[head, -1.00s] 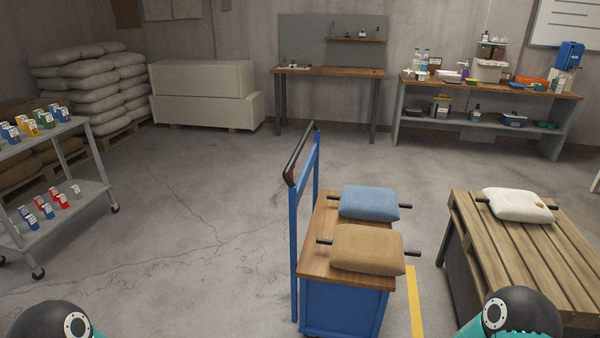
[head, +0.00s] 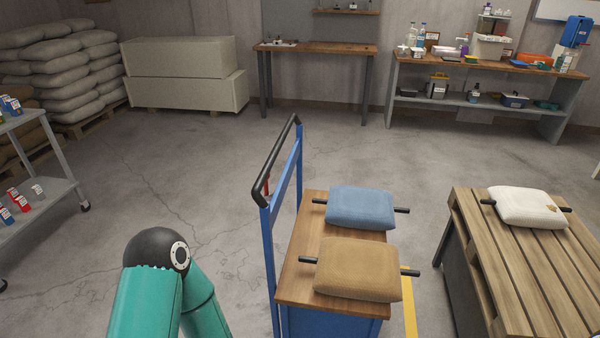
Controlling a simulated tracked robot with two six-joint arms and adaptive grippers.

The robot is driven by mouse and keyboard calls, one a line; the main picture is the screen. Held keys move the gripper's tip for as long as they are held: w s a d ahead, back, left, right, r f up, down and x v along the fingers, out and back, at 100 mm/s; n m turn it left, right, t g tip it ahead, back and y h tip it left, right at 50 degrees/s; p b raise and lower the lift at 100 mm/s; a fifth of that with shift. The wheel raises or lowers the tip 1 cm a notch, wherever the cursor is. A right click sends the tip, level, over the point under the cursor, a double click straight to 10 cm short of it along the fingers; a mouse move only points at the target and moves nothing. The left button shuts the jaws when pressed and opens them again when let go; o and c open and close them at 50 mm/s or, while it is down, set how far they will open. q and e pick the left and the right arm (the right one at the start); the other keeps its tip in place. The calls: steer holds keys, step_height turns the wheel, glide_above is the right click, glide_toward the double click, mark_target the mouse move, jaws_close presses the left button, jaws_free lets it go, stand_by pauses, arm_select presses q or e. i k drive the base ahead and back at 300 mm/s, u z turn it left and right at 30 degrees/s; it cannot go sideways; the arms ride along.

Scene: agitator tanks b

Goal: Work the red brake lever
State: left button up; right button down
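A small red lever (head: 267,185) shows under the black push handle of the blue trolley, beside the handle's near end. Only a short piece of it is visible behind the blue frame. The blue trolley (head: 284,215) has a wooden top and carries a blue sack (head: 360,207) and a tan sack (head: 357,268), each with dark bar ends sticking out. My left arm shows only a green link and dark joint left of the trolley, apart from the handle. Neither gripper is in view.
A slatted wooden pallet table (head: 535,265) with a white sack (head: 528,208) stands right of the trolley. A grey shelf cart (head: 62,190) with small boxes is at the left. Workbenches and stacked sacks line the back wall. Open floor lies left of and behind the trolley.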

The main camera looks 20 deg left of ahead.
mark_target(265, 185)
steer(key=u, duration=0.2)
steer(key=i, duration=0.85)
steer(key=u, duration=0.6)
